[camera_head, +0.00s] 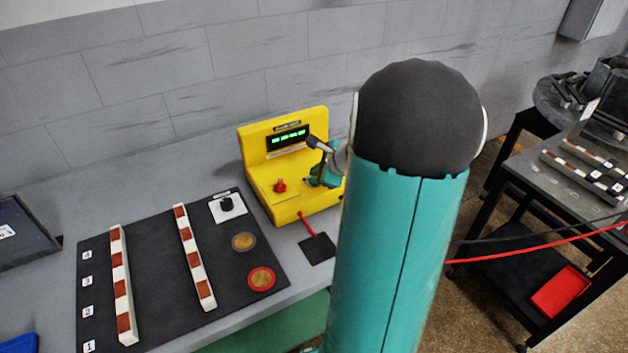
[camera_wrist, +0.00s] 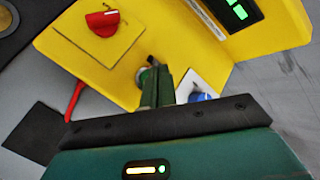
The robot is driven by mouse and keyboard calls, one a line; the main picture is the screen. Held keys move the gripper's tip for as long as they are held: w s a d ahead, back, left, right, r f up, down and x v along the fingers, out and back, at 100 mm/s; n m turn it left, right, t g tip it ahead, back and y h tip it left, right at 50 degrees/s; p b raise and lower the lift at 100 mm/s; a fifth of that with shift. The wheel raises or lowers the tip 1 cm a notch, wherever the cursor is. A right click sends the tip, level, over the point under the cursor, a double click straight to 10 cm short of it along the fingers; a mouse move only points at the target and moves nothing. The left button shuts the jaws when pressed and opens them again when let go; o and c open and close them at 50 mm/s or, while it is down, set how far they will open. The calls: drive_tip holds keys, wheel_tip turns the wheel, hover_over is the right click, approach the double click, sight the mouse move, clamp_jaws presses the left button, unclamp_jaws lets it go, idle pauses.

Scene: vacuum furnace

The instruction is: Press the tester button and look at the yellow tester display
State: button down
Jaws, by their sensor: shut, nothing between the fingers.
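The yellow tester (camera_head: 257,150) stands on the bench against the wall, with lit green characters on its display (camera_head: 287,138). A corner of the display (camera_wrist: 238,12) shows in the wrist view. A red knob (camera_head: 280,186) sits on the tester's lower face, and it also shows in the wrist view (camera_wrist: 103,22). My gripper (camera_wrist: 157,72) is shut and empty, its fingertips at a round metal-rimmed button (camera_wrist: 144,75) on the yellow face. The fingers partly cover the button, and I cannot tell whether they touch it. In the head view my arm hides the button and most of the gripper.
A black mat (camera_head: 150,270) with two striped bars and round discs lies left of the tester. A red lead (camera_head: 307,224) runs from the tester to a dark pad (camera_head: 317,249). A dark cart (camera_head: 560,200) with a red tray (camera_head: 560,291) stands at the right.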

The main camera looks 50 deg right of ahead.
drive_tip(key=shift+f, duration=0.15)
drive_tip(key=shift+f, duration=0.3)
drive_tip(key=shift+f, duration=0.35)
idle(0.9)
idle(0.3)
drive_tip(key=shift+r, duration=0.8)
drive_tip(key=shift+r, duration=0.1)
drive_tip(key=shift+r, duration=2.4)
